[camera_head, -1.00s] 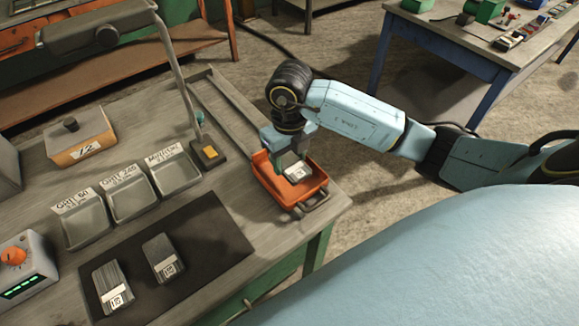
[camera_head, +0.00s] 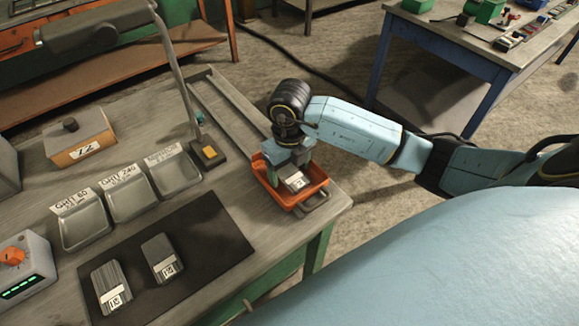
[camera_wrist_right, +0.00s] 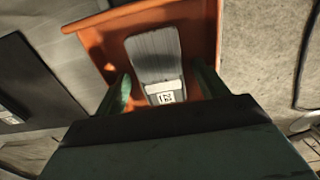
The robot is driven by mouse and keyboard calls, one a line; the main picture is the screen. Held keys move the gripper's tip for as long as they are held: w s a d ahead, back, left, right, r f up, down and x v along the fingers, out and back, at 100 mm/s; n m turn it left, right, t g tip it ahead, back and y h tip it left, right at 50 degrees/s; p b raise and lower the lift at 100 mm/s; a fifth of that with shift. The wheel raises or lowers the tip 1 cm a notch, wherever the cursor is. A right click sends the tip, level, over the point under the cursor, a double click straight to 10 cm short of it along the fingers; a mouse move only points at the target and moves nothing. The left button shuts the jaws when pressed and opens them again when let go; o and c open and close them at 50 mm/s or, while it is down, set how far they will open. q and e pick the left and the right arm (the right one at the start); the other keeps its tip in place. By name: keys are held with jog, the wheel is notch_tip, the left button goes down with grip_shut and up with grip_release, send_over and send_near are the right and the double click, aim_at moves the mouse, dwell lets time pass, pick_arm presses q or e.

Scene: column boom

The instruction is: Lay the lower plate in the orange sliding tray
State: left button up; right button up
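The orange sliding tray (camera_head: 314,193) sits near the right end of the bench. A grey plate with a white number label (camera_head: 296,181) is inside it, and the wrist view shows this plate (camera_wrist_right: 156,55) within the tray walls (camera_wrist_right: 98,20). My right gripper (camera_head: 289,170) reaches down into the tray over the plate. Its two green fingers (camera_wrist_right: 162,90) stand on either side of the plate, with a narrow gap showing at each side. Two similar labelled plates lie on the dark mat, one nearer (camera_head: 112,288) and one farther (camera_head: 162,259). My left gripper is not in view.
Several labelled metal trays (camera_head: 130,195) stand left of the sliding tray. Behind it are rails (camera_head: 235,110) and a lamp post on a base (camera_head: 208,153). A box labelled 12 (camera_head: 78,140) and a meter with an orange knob (camera_head: 22,268) stand at left.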

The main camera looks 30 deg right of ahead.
aim_at(290, 173)
jog(key=shift+r, duration=0.1)
notch_tip(290, 173, up, 12)
jog(key=shift+p, duration=0.4)
